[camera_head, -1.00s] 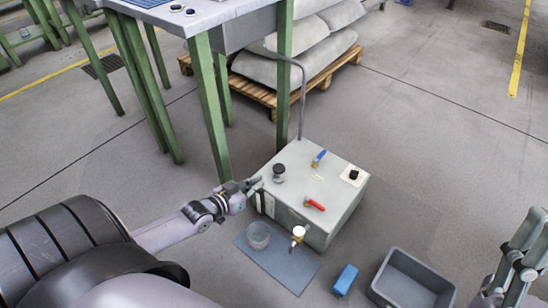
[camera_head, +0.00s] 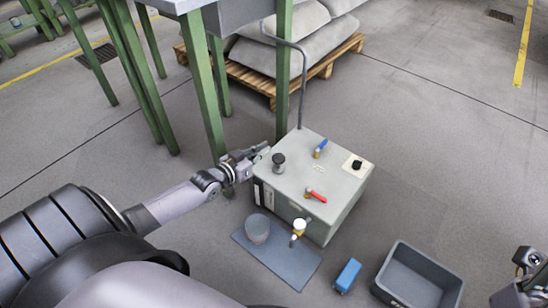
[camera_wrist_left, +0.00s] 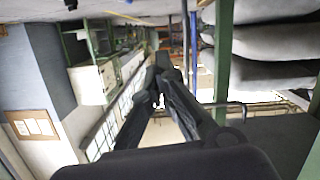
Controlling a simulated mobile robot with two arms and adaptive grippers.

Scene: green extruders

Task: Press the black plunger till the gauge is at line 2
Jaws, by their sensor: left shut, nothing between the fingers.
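A pale grey box unit (camera_head: 335,175) stands on the floor. The black plunger (camera_head: 279,160) stands upright on its top, near the left corner. My left gripper (camera_head: 263,150) is shut and empty, just left of the plunger and slightly higher in the head view; a small gap shows between them. The shut fingers also show in the left wrist view (camera_wrist_left: 162,68), with no plunger in sight there. A narrow black-and-white strip (camera_head: 263,192), perhaps the gauge, is on the box's front left; its reading is too small to tell. Part of my right arm shows at the right edge.
Blue (camera_head: 321,148) and red (camera_head: 315,195) valve handles and a black knob (camera_head: 357,165) are on the box top. A brass tap (camera_head: 298,232) projects in front. A clear cup (camera_head: 257,228) stands on a mat (camera_head: 290,268). A green table leg (camera_head: 207,100) rises behind my left gripper.

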